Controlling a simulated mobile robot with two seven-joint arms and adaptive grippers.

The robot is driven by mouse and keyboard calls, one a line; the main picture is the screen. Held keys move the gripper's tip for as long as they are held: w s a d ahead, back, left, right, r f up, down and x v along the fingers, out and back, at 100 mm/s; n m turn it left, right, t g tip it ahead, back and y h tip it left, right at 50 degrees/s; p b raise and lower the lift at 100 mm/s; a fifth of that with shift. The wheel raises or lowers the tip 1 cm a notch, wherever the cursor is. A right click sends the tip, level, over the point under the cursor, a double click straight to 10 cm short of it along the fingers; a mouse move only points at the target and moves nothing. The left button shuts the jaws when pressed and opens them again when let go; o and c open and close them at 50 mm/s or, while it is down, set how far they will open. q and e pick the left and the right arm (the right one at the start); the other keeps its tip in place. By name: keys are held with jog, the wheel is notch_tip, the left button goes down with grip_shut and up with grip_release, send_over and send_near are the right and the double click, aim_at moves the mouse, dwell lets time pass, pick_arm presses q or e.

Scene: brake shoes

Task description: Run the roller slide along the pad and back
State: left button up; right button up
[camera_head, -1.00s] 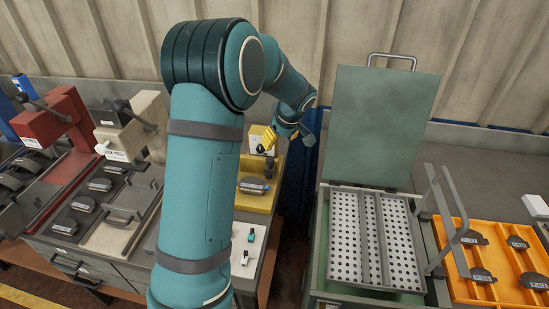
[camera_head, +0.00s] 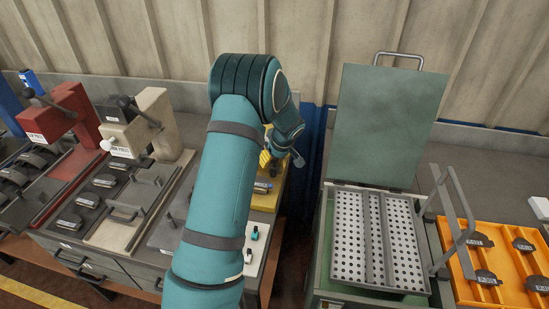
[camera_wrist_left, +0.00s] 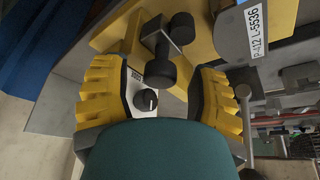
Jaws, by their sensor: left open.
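My left gripper (camera_head: 266,160) is at the yellow fixture (camera_head: 268,202), mostly hidden behind my arm in the head view. In the left wrist view my gripper (camera_wrist_left: 155,82) is open, with yellow fingers and black pads. Between and just beyond the fingers are the black roller ends and grey bracket of what looks like the roller slide (camera_wrist_left: 163,68); I cannot tell whether a finger touches it. A dark part with a white "P-412 L-5536" label (camera_wrist_left: 248,30) sits on the yellow fixture, to the right; it also shows in the head view (camera_head: 263,187). My right gripper is not in view.
Beige (camera_head: 150,120) and red (camera_head: 55,120) presses stand on the left bench. An open green cabinet (camera_head: 385,125) with a perforated tray (camera_head: 350,235) stands right of a gap. An orange tray (camera_head: 505,260) with dark shoes is at far right.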

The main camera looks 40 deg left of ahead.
pick_arm(q)
jog(key=shift+c, duration=0.4)
grip_shut()
jog(key=s+a, duration=0.1)
jog(key=a, duration=0.1)
jog(key=s+a+b, duration=0.1)
jog(key=s+a, duration=0.1)
jog(key=a, duration=0.1)
jog(key=s+a+b, duration=0.1)
jog(key=a, duration=0.2)
jog(key=shift+s+a, duration=0.15)
jog(key=shift+s, duration=0.2)
jog(key=shift+s+a, duration=0.1)
jog(key=shift+c, duration=0.4)
grip_release()
jog(key=shift+o, duration=0.8)
jog(key=shift+a, duration=0.2)
